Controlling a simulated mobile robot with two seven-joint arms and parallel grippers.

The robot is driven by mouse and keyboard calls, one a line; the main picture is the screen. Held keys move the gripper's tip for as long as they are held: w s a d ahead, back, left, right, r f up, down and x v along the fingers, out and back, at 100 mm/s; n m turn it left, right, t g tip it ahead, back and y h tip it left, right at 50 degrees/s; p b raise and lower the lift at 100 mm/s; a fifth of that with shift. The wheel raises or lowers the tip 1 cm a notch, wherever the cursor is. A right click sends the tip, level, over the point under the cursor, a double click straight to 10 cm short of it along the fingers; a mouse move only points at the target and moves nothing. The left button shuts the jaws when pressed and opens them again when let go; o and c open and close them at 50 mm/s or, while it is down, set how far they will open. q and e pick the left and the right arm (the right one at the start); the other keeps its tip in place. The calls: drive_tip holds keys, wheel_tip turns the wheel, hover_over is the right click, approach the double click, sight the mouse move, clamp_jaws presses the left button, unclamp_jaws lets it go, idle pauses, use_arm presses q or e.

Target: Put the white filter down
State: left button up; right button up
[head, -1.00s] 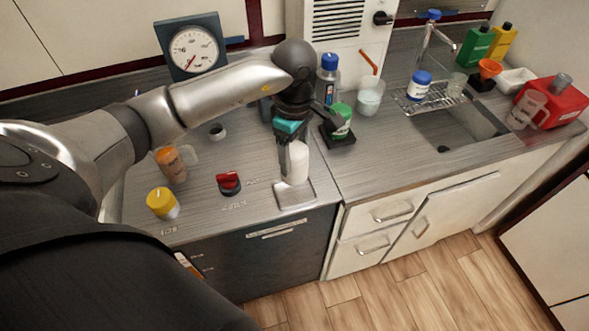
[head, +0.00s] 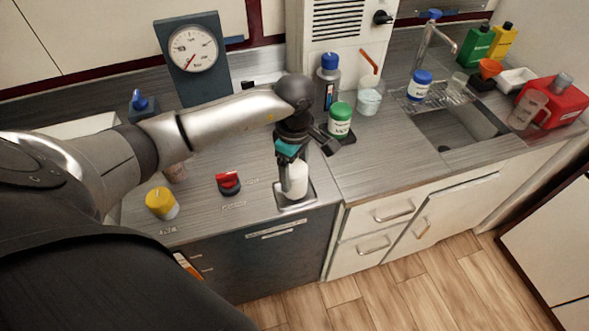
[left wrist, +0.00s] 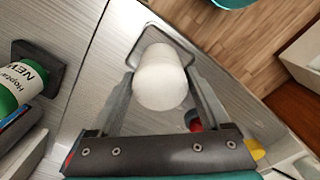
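The white filter (head: 297,179) is a plain white cylinder, upright over the square metal plate (head: 309,197) at the front edge of the counter. My left gripper (head: 292,184) points down with its fingers on both sides of the filter. In the left wrist view the filter (left wrist: 161,78) sits between the two fingertips (left wrist: 160,72), which appear to touch its sides. The filter's lower end is at or very near the plate; I cannot tell whether it touches. My right gripper is not in view.
A red-topped item (head: 228,183) and a yellow-lidded jar (head: 162,203) stand left of the plate. A green-lidded jar (head: 340,121) stands on a dark holder behind it. A dial gauge (head: 193,50) is at the back. Counter right of the plate is clear.

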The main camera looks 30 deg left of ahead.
use_arm(q)
drive_tip(key=shift+o, duration=1.3)
drive_tip(key=shift+r, duration=0.1)
drive_tip(key=shift+r, duration=0.15)
wheel_tip(320, 180, up, 12)
